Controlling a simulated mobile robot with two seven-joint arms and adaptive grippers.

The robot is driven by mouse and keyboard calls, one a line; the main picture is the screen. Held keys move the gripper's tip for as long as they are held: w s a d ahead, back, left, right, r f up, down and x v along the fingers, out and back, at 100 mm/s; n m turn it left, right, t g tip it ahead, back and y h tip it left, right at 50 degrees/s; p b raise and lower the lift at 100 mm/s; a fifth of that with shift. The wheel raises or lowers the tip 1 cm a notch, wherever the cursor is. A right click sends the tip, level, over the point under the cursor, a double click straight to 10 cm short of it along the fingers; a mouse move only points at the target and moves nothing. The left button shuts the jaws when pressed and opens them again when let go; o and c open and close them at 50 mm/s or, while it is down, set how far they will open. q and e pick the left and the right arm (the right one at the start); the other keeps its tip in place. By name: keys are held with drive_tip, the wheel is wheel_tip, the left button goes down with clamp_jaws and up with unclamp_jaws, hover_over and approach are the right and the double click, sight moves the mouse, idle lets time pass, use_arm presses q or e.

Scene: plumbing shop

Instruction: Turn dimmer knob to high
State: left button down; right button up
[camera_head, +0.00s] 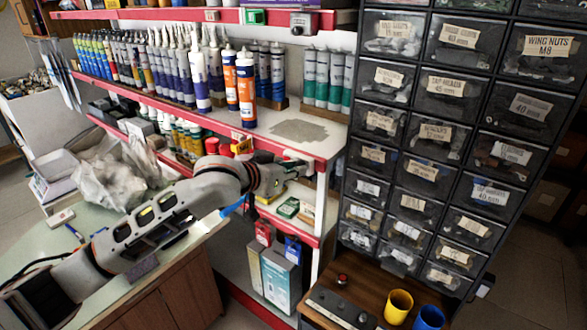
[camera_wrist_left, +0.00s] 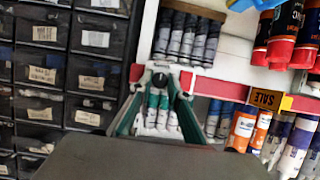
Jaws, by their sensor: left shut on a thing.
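The dark round dimmer knob (camera_wrist_left: 160,80) is on the red shelf edge in the left wrist view, between the tips of my left gripper (camera_wrist_left: 160,85). The two fingers stand on either side of the knob and are shut on it. In the head view my left gripper (camera_head: 296,168) is at the front edge of the middle shelf, near its right end. It hides most of the knob there, and I cannot read the knob's setting. My right gripper is in neither view.
Black parts drawers (camera_head: 425,130) stand close to the right of the gripper. Sealant tubes (camera_head: 248,90) line the shelf beside it. A grey control box (camera_head: 300,24) is on the upper shelf edge. Yellow (camera_head: 398,306) and blue (camera_head: 429,318) cups stand on the bench below.

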use_arm(q)
drive_tip(key=shift+f, duration=0.15)
drive_tip(key=c, duration=2.2)
unclamp_jaws()
drive_tip(key=v, duration=1.2)
